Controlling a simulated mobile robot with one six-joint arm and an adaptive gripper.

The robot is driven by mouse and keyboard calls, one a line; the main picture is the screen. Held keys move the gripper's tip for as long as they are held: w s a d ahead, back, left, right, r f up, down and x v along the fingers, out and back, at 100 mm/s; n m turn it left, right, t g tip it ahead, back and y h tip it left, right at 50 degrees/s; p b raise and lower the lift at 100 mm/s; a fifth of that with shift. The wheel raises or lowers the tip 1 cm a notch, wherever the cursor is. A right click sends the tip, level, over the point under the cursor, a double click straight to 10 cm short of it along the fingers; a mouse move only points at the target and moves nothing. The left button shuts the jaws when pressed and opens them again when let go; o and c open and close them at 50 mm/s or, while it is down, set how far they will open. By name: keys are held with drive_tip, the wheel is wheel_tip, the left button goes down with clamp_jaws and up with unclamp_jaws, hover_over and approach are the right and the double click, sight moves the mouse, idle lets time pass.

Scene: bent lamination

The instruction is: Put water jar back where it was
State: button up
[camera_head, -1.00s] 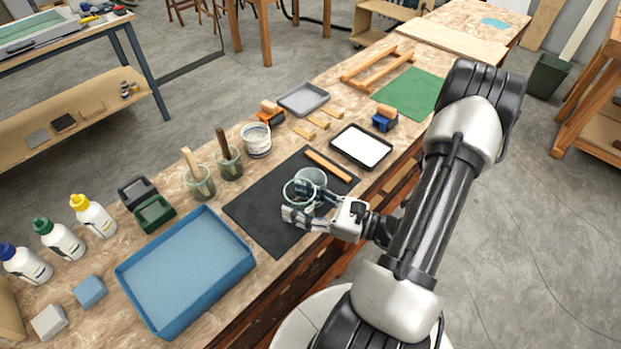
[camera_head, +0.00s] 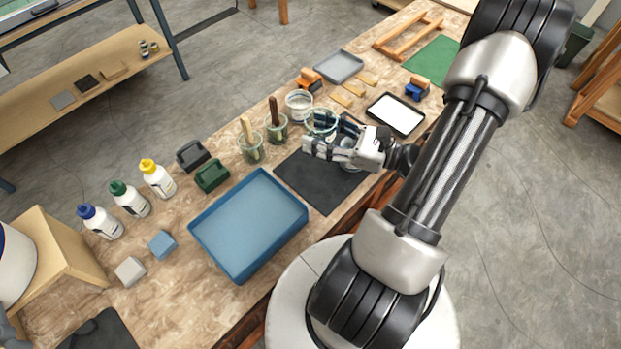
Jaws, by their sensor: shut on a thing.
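The water jar (camera_head: 319,119) is a clear, greenish glass jar. My gripper (camera_head: 318,134) is shut on it, and the fingers cover much of its side. The jar is by the far edge of the black mat (camera_head: 320,192), to the right of two jars. I cannot tell whether its base is touching the table. A greyish round vessel (camera_head: 348,166) shows partly below my gripper, over the mat.
One jar (camera_head: 251,150) holds a light wooden handle and another (camera_head: 277,130) a dark one. A white tub (camera_head: 299,104) stands close behind the water jar.

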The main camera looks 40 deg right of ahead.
wheel_tip(320, 180, down, 18)
drive_tip(key=b, duration=0.6)
drive_tip(key=shift+d+f, duration=0.15)
drive_tip(key=shift+f, duration=0.2)
drive_tip(key=o, duration=1.2)
drive_tip(key=shift+o, duration=0.2)
drive_tip(key=shift+r, duration=0.3)
drive_tip(key=p+v, duration=0.2)
drive_tip(key=v, duration=1)
drive_tip(key=shift+s+f, duration=0.1)
